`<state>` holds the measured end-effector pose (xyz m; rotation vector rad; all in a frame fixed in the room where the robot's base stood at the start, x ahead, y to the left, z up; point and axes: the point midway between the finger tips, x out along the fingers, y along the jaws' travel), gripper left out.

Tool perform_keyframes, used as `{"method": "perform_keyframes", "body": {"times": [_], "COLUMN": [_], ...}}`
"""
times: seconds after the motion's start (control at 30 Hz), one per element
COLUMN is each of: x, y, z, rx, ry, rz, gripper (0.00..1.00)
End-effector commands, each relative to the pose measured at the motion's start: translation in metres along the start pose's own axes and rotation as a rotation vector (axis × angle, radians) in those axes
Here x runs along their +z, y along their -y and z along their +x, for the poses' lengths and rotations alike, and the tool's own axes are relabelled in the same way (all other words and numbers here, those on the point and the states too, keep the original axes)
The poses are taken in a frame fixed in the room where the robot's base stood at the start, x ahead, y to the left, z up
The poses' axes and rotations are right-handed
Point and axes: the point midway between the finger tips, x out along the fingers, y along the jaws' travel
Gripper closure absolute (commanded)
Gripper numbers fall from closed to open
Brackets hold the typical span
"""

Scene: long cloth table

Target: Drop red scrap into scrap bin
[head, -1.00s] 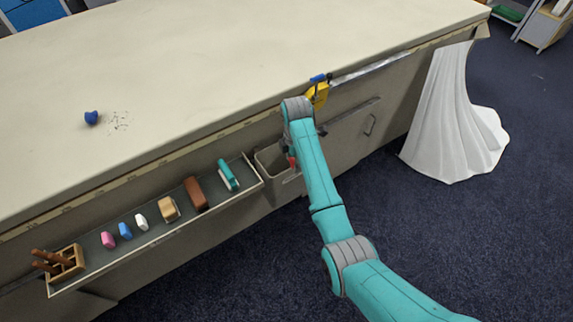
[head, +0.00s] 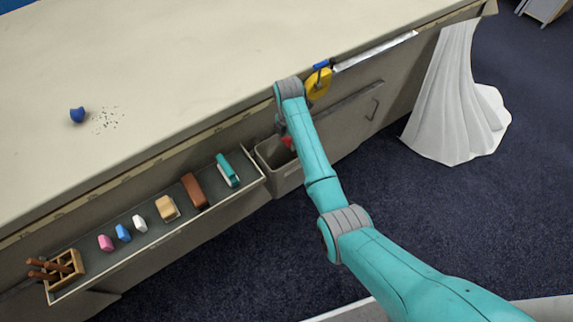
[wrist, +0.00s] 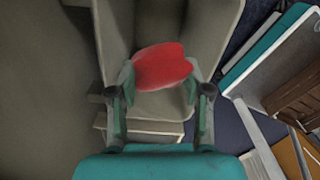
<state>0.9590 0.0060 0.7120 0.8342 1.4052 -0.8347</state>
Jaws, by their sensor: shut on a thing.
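The red scrap (wrist: 162,67) is held between the fingertips of my gripper (wrist: 161,82) in the wrist view. My gripper is shut on it. In the head view, a small part of the red scrap (head: 287,142) shows beside my arm, and the gripper itself is mostly hidden there. The scrap bin (head: 284,184) is a grey open box against the table's side, just right of the tray. In the wrist view, the bin's wall (wrist: 213,22) shows behind and around the scrap, so the scrap is over the bin's opening. How high it is, I cannot tell.
A long tray (head: 150,262) on the table's side holds a teal-and-white block, a brown block and several smaller items. A yellow tool (head: 319,84) hangs at the table edge right of my arm. A blue piece (head: 77,115) and dark crumbs lie on the tabletop.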

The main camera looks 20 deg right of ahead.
Motion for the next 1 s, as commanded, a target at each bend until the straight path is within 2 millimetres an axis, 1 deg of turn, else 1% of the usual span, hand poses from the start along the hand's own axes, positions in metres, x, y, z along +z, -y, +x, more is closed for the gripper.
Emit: {"method": "perform_keyframes", "body": {"times": [0.2, 0.43, 0.47, 0.5, 0.57, 0.6, 0.87, 1.0], "x": [0.0000, 0.0000, 0.0000, 0.0000, 0.0000, 0.0000, 0.0000, 0.0003], "y": [0.0000, 0.0001, 0.0001, 0.0001, 0.0001, 0.0001, 0.0001, -0.0005], "z": [0.0087, 0.0092, 0.0092, 0.0091, 0.0091, 0.0091, 0.0089, 0.0023], "rx": [0.001, 0.001, 0.001, 0.001, 0.001, 0.001, 0.001, 0.003], "ry": [0.000, 0.000, 0.000, 0.000, 0.000, 0.000, 0.000, 0.001], "rz": [0.000, 0.001, 0.001, 0.001, 0.001, 0.001, 0.001, 0.001], "gripper": [0.69, 0.69, 0.49, 0.39, 0.24, 0.22, 0.22, 0.22]}}
